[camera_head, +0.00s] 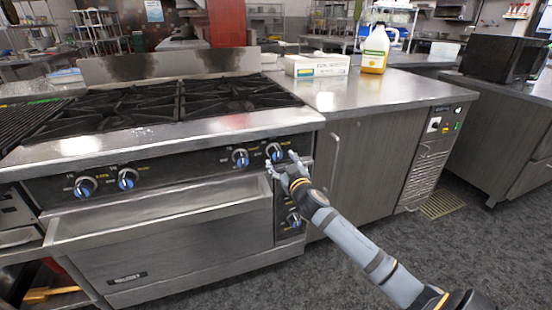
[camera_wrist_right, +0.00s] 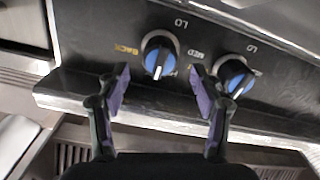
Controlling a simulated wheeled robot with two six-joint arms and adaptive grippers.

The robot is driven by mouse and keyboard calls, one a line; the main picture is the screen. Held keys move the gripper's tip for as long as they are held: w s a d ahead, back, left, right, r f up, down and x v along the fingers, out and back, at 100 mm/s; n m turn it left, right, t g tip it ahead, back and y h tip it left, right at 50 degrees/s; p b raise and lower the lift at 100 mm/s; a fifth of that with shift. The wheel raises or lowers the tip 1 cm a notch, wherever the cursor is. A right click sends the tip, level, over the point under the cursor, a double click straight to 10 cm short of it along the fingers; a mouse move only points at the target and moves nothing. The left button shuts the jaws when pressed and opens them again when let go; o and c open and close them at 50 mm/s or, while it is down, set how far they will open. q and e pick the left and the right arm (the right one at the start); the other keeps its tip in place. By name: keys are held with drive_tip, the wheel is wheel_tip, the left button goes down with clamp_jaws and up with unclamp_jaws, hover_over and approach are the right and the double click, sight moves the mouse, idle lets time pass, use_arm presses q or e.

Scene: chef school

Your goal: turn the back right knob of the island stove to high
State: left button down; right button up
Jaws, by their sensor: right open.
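The stove's front panel has a pair of blue-marked knobs at its right end. The rightmost knob (camera_head: 274,151) is close behind my right gripper (camera_head: 281,161). In the right wrist view this knob (camera_wrist_right: 160,54), with the yellow word BACK beside it, lies just ahead of the gap between my two fingertips (camera_wrist_right: 158,76). Its white pointer mark faces down in that view. The fingers are spread apart, with nothing between them; contact with the knob cannot be seen. The neighbouring knob (camera_head: 240,158) also shows in the wrist view (camera_wrist_right: 236,76). My left gripper is not in view.
The steel oven handle ledge (camera_head: 160,222) juts out below the panel. Another knob (camera_head: 294,220) is lower right. Two more knobs are at the panel's left. The counter holds a white box (camera_head: 317,66) and a jug (camera_head: 375,50). The floor at right is clear.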

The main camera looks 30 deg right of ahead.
sight(277, 157)
drive_tip(key=x, duration=0.4)
drive_tip(key=shift+w, duration=0.1)
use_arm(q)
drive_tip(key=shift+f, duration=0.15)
use_arm(e)
drive_tip(key=shift+a, duration=0.1)
drive_tip(key=shift+c, duration=0.3)
drive_tip(key=c, duration=1.1)
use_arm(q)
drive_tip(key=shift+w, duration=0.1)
use_arm(e)
drive_tip(key=n+p, duration=0.2)
drive_tip(key=n, duration=0.1)
drive_tip(key=shift+r+p, duration=0.1)
drive_tip(key=shift+p, duration=0.25)
drive_tip(key=n+p, duration=0.2)
drive_tip(key=n, duration=0.1)
drive_tip(key=shift+n, duration=0.3)
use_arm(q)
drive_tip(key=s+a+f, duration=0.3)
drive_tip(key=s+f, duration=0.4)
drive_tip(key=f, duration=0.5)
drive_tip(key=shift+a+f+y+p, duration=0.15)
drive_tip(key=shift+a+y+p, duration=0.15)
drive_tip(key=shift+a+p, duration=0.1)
use_arm(e)
drive_tip(key=shift+n, duration=0.7)
